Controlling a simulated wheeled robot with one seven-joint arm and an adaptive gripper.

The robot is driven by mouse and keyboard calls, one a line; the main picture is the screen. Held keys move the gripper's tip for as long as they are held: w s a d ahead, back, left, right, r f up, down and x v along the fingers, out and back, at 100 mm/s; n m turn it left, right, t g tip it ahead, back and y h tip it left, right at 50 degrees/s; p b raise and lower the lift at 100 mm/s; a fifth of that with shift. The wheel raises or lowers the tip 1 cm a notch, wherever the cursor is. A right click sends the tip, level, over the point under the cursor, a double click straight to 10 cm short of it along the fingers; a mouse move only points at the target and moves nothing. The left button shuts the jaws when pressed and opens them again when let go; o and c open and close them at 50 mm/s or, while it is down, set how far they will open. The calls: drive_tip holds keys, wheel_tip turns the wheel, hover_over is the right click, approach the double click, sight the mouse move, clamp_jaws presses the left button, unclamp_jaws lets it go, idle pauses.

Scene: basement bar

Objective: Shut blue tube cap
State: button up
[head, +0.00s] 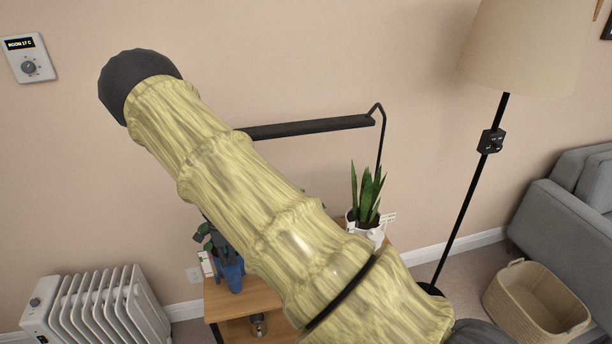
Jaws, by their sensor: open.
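A blue object (231,277) stands on the left part of a small wooden table, low in the head view. It is partly hidden and too small for me to tell a tube or a cap apart. A dark grey, angular shape just above it seems to be my gripper (214,238), with its jaws open. It overlaps the blue object in the picture, and I cannot tell whether they touch. My arm in its yellow-green sleeve crosses the middle of the view and hides much of the table.
The wooden table (222,306) has a potted plant (366,200) at its right and green leaves at its left. A black lamp arm (310,127) is behind my arm. A white radiator (95,308) is at left; a floor lamp (466,190), basket (535,305) and grey sofa (570,220) are at right.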

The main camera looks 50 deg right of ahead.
drive_tip(key=shift+s+d+r+t+y+b, duration=0.2)
drive_tip(key=shift+d+t+y+b, duration=0.2)
drive_tip(key=shift+y+b, duration=0.25)
drive_tip(key=shift+s+d+r+t+y+b, duration=0.1)
drive_tip(key=shift+s+d+t+y+b, duration=0.1)
drive_tip(key=shift+d+t+y+b, duration=0.3)
drive_tip(key=shift+s+d+t+y+b, duration=0.2)
drive_tip(key=shift+y+b, duration=0.3)
drive_tip(key=shift+b, duration=0.2)
drive_tip(key=shift+s+d+t+y+b, duration=0.1)
drive_tip(key=shift+t+y+b, duration=0.1)
drive_tip(key=shift+y+b, duration=0.35)
drive_tip(key=shift+s+d+b, duration=0.1)
drive_tip(key=shift+d+b, duration=0.1)
drive_tip(key=shift+b, duration=0.55)
drive_tip(key=shift+y, duration=0.3)
